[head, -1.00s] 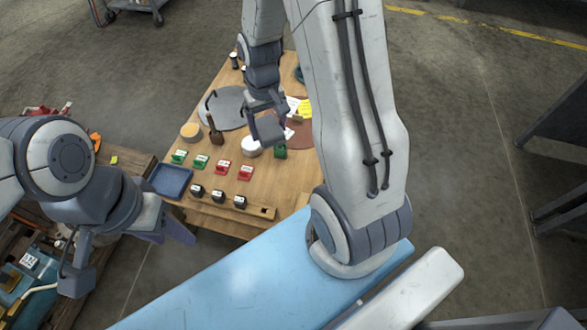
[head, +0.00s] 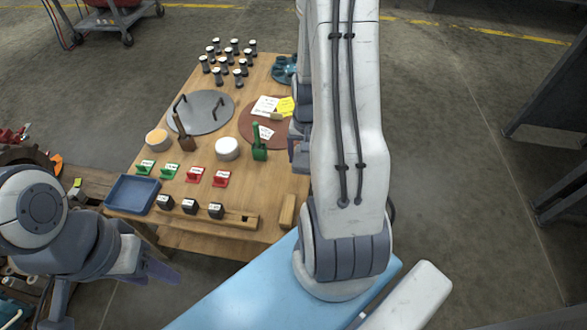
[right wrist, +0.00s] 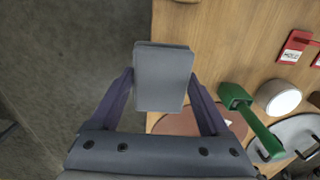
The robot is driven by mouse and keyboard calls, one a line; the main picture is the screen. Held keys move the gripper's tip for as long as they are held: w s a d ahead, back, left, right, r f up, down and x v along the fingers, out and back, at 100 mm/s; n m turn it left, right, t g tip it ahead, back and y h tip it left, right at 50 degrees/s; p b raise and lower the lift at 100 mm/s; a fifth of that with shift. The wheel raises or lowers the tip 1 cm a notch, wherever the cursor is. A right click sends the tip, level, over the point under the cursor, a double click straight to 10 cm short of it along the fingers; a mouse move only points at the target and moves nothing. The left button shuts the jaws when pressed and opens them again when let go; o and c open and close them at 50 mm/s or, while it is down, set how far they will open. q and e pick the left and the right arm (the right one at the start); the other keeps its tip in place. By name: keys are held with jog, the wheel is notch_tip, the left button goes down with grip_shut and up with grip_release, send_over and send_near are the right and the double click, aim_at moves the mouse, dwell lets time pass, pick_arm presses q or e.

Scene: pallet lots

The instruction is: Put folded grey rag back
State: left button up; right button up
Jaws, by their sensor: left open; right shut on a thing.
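The folded grey rag (right wrist: 163,78) is a flat grey block in the right wrist view. It sits between the two fingers of my right gripper (right wrist: 163,84), which is shut on it. It is above the table's edge, with floor showing to its left. In the head view my right gripper (head: 299,152) is mostly hidden behind my own arm, at the right side of the wooden table, and the rag cannot be made out there. My left gripper (head: 160,268) is open at the lower left of the head view, in front of the table and away from the rag.
The wooden table (head: 188,232) holds a blue tray (head: 133,195), a grey disc (head: 203,112), a brown round mat (head: 259,109), a green-handled tool (head: 259,147), a white-topped tub (head: 228,148) and several dark cylinders at the back. A wooden block (head: 288,211) lies near the front right corner.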

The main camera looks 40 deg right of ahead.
jog(key=w+f, duration=0.1)
jog(key=w, duration=0.1)
jog(key=w+a+f+b, duration=0.1)
jog(key=w, duration=0.1)
jog(key=shift+f, duration=0.35)
jog(key=shift+f+b, duration=1)
jog(key=shift+f, duration=0.85)
jog(key=shift+s+f, duration=0.1)
jog(key=shift+f, duration=0.1)
jog(key=o, duration=1)
jog(key=shift+r, duration=0.1)
notch_tip(320, 180, up, 12)
jog(key=p, duration=0.5)
jog(key=shift+r, duration=0.15)
